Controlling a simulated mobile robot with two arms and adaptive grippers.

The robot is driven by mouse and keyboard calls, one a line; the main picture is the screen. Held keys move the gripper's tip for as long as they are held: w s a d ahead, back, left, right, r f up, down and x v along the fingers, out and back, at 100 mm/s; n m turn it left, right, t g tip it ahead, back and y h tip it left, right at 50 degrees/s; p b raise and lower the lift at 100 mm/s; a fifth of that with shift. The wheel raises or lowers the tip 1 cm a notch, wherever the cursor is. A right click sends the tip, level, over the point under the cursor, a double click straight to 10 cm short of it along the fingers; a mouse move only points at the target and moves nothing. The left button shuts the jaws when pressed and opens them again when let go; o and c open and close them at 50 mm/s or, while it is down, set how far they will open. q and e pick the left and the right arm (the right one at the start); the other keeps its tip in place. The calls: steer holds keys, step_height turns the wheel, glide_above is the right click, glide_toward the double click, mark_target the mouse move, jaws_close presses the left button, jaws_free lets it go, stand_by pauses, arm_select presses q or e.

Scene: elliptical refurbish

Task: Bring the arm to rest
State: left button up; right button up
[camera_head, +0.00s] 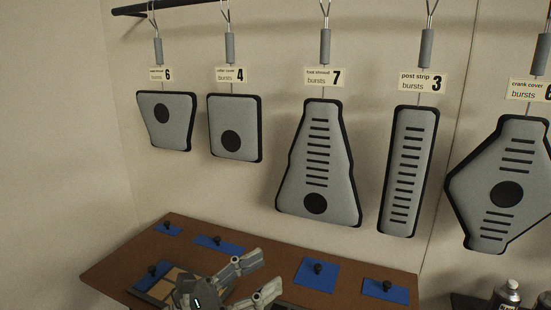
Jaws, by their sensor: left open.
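My left gripper (258,277) is low in the head view, above the brown table (125,262). Its two fingers are spread apart and nothing shows between them. It covers part of the table top behind it. The rest of my left arm is mostly cut off by the bottom edge. My right gripper does not show.
Blue plates with black knobs, such as one (309,279) right of the gripper, lie on the table. Several grey panels, including the foot shroud (318,170) and post strip (408,175), hang on the wall behind. A bottle (505,294) stands at lower right.

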arm_select(q)
steer(key=w+a+f+n+t+y, duration=0.1)
steer(key=a+n+t+y, duration=0.5)
steer(key=n, duration=0.8)
steer(key=w+a+f+n+t+y, duration=0.2)
steer(key=a+n+t+y, duration=0.35)
steer(key=n, duration=0.75)
steer(key=s+a+f+n+g+y, duration=0.3)
steer(key=a+f+n+g+y, duration=0.1)
steer(key=f+n, duration=0.3)
steer(key=s+a+f+n+g+y, duration=0.3)
steer(key=a+f+n+g+y, duration=0.1)
steer(key=f+n, duration=0.25)
steer(key=s+d+f+n+g+h, duration=0.1)
steer(key=s+f+n+g, duration=0.35)
steer(key=s+f, duration=0.4)
steer(key=s+d+f+n+g+h, duration=0.1)
steer(key=s+f+n+g, duration=0.4)
steer(key=s, duration=0.7)
step_height(320, 180, down, 28)
steer(key=s+m+g, duration=0.1)
steer(key=s+g, duration=0.1)
steer(key=s+a+f+g, duration=0.1)
steer(key=s+a+f, duration=0.2)
steer(key=s+f, duration=1.2)
steer(key=shift+s+f, duration=0.25)
steer(key=shift+s, duration=0.45)
